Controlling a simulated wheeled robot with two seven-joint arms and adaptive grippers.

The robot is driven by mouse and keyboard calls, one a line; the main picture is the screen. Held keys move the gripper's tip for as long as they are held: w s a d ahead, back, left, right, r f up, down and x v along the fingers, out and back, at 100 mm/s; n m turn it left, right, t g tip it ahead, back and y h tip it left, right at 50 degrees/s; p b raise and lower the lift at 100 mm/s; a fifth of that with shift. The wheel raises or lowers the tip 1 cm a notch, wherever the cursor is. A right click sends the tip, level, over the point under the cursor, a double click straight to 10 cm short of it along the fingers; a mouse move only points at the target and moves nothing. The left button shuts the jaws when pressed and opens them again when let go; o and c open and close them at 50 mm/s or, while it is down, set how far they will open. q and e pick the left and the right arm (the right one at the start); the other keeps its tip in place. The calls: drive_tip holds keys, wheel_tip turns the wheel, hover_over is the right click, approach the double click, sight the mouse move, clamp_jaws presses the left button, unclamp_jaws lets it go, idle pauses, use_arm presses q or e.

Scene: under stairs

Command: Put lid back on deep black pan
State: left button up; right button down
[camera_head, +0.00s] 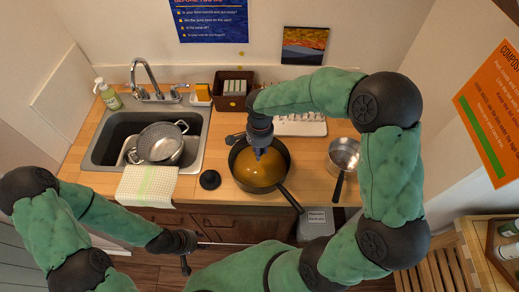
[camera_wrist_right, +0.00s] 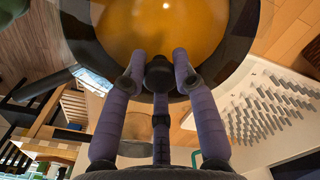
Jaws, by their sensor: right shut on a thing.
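The deep black pan (camera_head: 286,152) stands on the wooden counter, its handle pointing toward the lower right. A round amber lid (camera_head: 252,174) is over the pan's opening, with dark pan showing around it. My right gripper (camera_head: 258,152) points down from above at the lid's middle. In the right wrist view, my right gripper (camera_wrist_right: 157,70) is shut on the lid's black knob (camera_wrist_right: 158,76), with the amber lid (camera_wrist_right: 150,25) beyond it. I cannot tell whether the lid touches the rim all round. My left gripper (camera_head: 186,254) is low in front of the counter; its fingers are unclear.
A metal saucepan (camera_head: 344,153) stands right of the pan. A small black round object (camera_head: 209,180) lies to its left. The sink (camera_head: 110,136) holds a colander (camera_head: 160,143). A towel (camera_head: 147,186) hangs over the front edge. A white rack (camera_head: 300,126) stands behind.

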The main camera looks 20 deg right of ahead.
drive_tip(key=shift+f+b, duration=0.6)
drive_tip(key=shift+f, duration=0.05)
drive_tip(key=shift+c, duration=2)
unclamp_jaws()
drive_tip(key=shift+r, duration=0.1)
drive_tip(key=shift+r+p, duration=1.8)
drive_tip(key=shift+r, duration=1.15)
